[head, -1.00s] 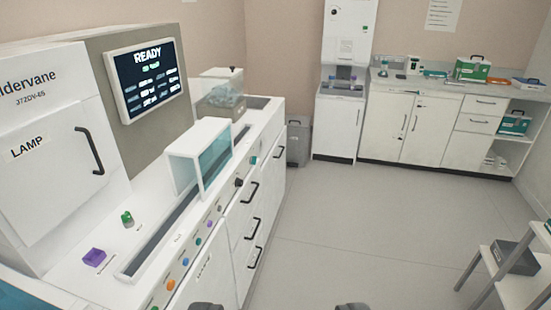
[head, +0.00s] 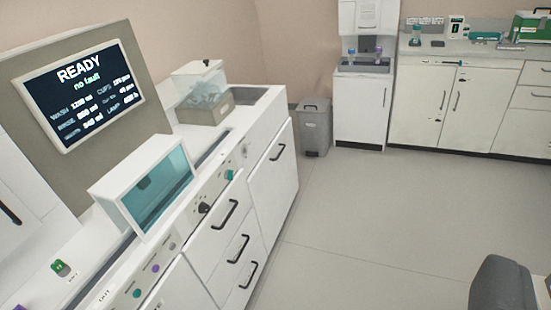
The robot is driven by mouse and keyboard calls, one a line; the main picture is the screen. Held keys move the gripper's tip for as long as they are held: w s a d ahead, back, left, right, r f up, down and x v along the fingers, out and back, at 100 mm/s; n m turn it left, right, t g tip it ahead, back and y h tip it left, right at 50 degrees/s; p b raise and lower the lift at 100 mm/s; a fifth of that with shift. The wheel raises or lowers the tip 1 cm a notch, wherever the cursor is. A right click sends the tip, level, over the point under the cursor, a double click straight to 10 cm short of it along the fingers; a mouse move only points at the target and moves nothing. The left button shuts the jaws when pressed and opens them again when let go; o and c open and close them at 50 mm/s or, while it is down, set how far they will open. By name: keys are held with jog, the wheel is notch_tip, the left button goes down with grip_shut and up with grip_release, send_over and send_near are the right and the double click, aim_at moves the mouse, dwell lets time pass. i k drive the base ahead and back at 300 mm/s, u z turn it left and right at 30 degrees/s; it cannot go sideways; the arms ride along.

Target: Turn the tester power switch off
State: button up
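The white bench machine at left carries a tilted screen (head: 82,86) reading READY, no fault. Its front strip has several small round buttons and a black knob (head: 204,208). A small green switch-like control (head: 61,267) sits on the top deck at lower left; its label is too small to read. I cannot tell which control is the tester power switch or how it is set.
A clear-fronted white hood (head: 145,190) stands on the deck, with a lidded clear bin (head: 203,85) behind. Drawers with black handles (head: 225,214) line the front. A grey waste bin (head: 314,127) and white cabinets (head: 424,105) stand at the back. The floor (head: 365,215) is open.

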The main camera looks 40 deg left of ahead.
aim_at(228, 174)
jog(key=u, duration=0.2)
jog(key=i, duration=1.15)
jog(key=u, duration=0.95)
jog(key=i, duration=0.55)
jog(key=u, duration=0.35)
jog(key=k, duration=0.9)
jog(key=u, duration=0.2)
jog(key=i, duration=0.9)
jog(key=z, duration=0.05)
